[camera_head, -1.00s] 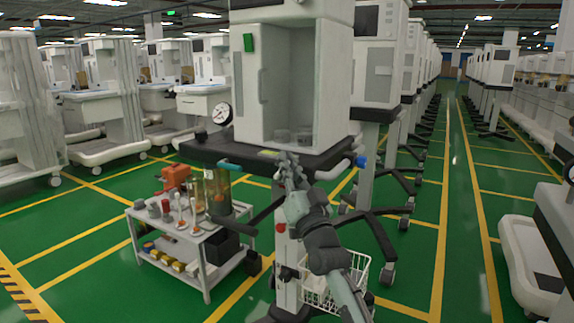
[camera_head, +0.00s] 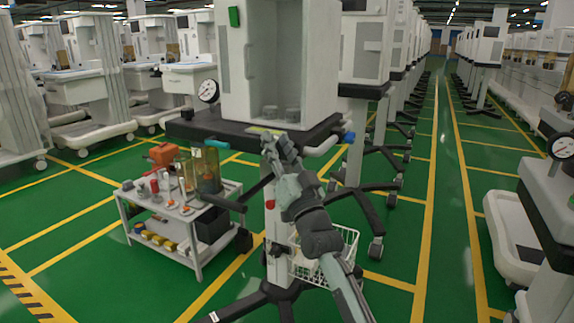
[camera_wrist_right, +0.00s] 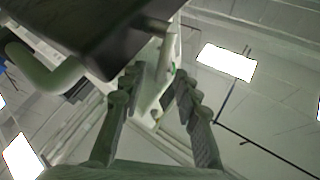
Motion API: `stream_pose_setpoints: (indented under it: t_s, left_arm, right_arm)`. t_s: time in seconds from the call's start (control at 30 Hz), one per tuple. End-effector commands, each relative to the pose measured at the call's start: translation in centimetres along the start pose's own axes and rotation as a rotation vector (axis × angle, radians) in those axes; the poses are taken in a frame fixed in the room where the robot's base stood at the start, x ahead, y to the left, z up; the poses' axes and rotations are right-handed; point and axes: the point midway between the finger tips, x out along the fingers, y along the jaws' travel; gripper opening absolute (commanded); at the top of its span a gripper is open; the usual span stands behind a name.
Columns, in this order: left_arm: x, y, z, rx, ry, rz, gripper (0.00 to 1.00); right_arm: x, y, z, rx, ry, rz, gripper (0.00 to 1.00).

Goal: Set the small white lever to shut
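In the head view my right gripper (camera_head: 277,148) is in front of the black shelf (camera_head: 215,130) of the white cabinet machine, near its front edge. In the right wrist view its two fingers (camera_wrist_right: 158,82) are apart on either side of a pale upright piece (camera_wrist_right: 150,85) below the dark shelf underside (camera_wrist_right: 125,30). This piece may be the small white lever or part of the stand; I cannot tell. No clear contact shows. In the head view the gripper covers this spot, so the lever cannot be made out there. My left gripper is not in view.
A white trolley (camera_head: 198,248) with bottles and an orange item stands left of the machine's column. A white wire basket (camera_head: 335,262) hangs below the shelf. A pressure gauge (camera_head: 208,91) sits on the shelf's left.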

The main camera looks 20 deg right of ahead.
Motion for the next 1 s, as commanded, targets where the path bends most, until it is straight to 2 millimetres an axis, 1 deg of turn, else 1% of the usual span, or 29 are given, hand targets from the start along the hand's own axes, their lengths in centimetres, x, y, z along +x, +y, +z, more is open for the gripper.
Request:
stream_pose_setpoints:
  t_s: [0.03,0.2,0.3,0.43,0.6,0.87,0.97,1.0]
  left_arm:
    - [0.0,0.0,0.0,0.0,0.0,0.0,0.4]
    - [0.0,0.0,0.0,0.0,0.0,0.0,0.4]
    - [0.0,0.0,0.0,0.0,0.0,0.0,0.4]
    - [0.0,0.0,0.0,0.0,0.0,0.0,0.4]
    - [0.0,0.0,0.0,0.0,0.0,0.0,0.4]
    - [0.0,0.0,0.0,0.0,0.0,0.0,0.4]
    - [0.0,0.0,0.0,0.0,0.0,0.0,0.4]
    - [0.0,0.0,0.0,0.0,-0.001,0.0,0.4]
  right_arm:
    - [-1.2,0.1,0.1,-0.001,-0.003,0.001,0.31]
    - [-5.0,0.1,0.1,-0.001,-0.004,0.001,0.31]
    - [-6.9,0.0,0.1,0.0,-0.004,0.001,0.31]
    - [-8.9,0.0,0.1,0.0,-0.004,0.001,0.31]
    - [-10.1,0.0,0.0,0.0,-0.002,0.0,0.31]
    - [-10.2,0.0,0.0,0.0,-0.001,0.0,0.31]
    - [-10.2,0.0,0.0,0.0,-0.002,-0.001,0.21]
    - [-10.2,-0.1,0.0,0.0,-0.003,-0.001,0.2]
